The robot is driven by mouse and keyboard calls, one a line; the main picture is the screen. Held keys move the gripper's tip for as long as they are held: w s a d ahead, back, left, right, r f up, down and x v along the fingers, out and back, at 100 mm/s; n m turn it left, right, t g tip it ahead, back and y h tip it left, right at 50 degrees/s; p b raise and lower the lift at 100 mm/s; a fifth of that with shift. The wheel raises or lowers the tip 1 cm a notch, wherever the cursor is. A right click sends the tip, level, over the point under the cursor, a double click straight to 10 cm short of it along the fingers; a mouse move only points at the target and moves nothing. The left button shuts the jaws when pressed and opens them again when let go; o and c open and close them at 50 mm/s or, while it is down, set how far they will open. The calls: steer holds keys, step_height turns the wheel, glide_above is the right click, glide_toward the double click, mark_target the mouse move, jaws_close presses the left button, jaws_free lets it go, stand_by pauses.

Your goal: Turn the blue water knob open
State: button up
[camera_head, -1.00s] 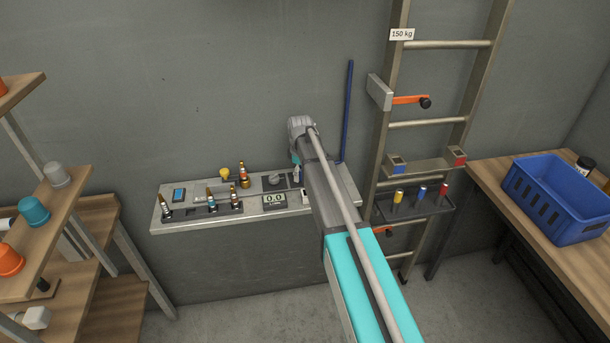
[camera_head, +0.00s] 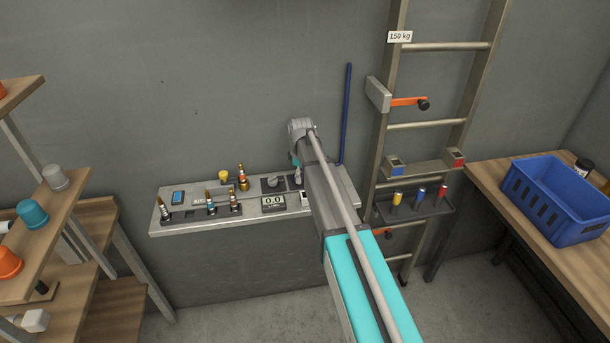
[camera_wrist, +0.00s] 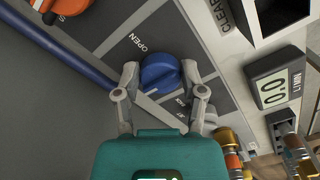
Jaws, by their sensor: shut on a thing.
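The blue water knob (camera_wrist: 160,72) is in the middle of the wrist view, on a grey panel with an OPEN label just up and left of it. My gripper (camera_wrist: 159,78) has one finger on each side of the knob and is shut on it. In the head view my arm runs down over the bench, and the knob and fingertips are hidden behind it.
A blue hose (camera_wrist: 62,48) and an orange knob (camera_wrist: 66,6) lie at the upper left of the wrist view. A display box (camera_wrist: 275,88) and brass fittings (camera_wrist: 228,140) stand to the right. A ladder (camera_head: 425,125) stands right of my arm.

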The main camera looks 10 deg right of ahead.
steer(key=shift+w+a, duration=0.25)
steer(key=m, duration=0.3)
steer(key=shift+a, duration=0.1)
steer(key=m, duration=0.9)
steer(key=shift+m, duration=0.4)
steer(key=m, duration=0.5)
steer(key=o, duration=1.1)
steer(key=shift+w, duration=0.1)
steer(key=shift+o, duration=0.2)
